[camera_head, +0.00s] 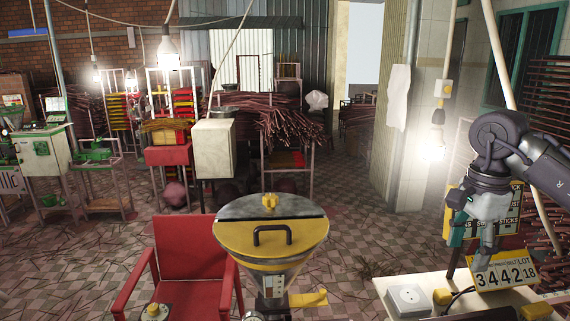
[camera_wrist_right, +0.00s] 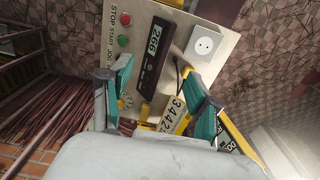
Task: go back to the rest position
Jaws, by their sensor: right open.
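My right gripper (camera_head: 474,240) is at the right side of the head view, pointing down over the control bench (camera_head: 380,284). Its teal-padded fingers also show in the right wrist view (camera_wrist_right: 156,75), spread apart with nothing held between them. A yellow-framed number plate (camera_head: 503,270) reading 3442 stands just below and beside the fingers in the head view. In the wrist view the plate (camera_wrist_right: 178,115) shows partly behind the right finger. My left gripper is not in the head view.
The bench carries a white socket (camera_head: 408,298), STOP and START buttons (camera_wrist_right: 125,18) and a display (camera_wrist_right: 156,40). A hopper with a yellow lid (camera_head: 270,228) stands front centre, beside a red chair (camera_head: 190,250). A lit bulb (camera_head: 433,140) hangs left of my right arm.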

